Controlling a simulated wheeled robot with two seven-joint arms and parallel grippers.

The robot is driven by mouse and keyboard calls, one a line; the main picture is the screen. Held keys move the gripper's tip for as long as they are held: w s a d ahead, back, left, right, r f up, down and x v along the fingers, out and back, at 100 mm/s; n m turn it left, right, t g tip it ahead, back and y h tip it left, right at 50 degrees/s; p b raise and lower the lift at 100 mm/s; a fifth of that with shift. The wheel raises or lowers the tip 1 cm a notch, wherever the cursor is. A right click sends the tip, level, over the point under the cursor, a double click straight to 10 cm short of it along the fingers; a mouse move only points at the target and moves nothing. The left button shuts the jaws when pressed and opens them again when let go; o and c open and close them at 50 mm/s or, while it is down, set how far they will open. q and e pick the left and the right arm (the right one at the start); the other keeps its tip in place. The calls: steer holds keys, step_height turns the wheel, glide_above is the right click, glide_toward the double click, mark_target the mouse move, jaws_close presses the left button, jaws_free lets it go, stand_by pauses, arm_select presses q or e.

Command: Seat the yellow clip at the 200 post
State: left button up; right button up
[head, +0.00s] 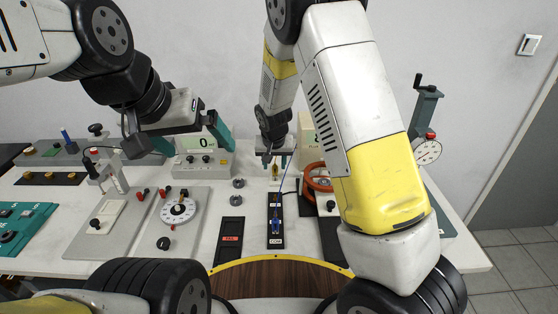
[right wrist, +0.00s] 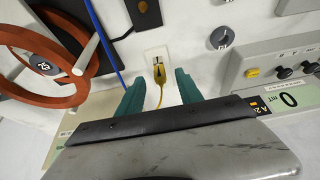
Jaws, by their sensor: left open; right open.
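The yellow clip (head: 275,171) stands on a small white pad behind the black COM strip (head: 275,240). In the right wrist view the clip (right wrist: 159,72) lies between the teal fingers, its yellow lead trailing towards the gripper. My right gripper (head: 275,163) is open around the clip; I cannot tell whether a finger touches it. My left gripper (head: 190,139) is open and empty, raised in front of the meter reading 0. A blue clip (head: 276,225) with a blue lead sits on the COM strip. I cannot read a 200 mark on any post.
A black strip with a red label (head: 231,238) lies left of the COM strip. A dial panel (head: 178,210), a meter box (head: 203,166), red coils (head: 318,177) and a dial-gauge stand (head: 428,150) surround the area.

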mark_target(275, 167)
steer(key=x, duration=0.6)
steer(key=shift+w+d, duration=0.1)
steer(key=shift+w, duration=0.35)
steer(key=shift+c, duration=0.4)
steer(key=shift+r, duration=0.1)
jaws_close()
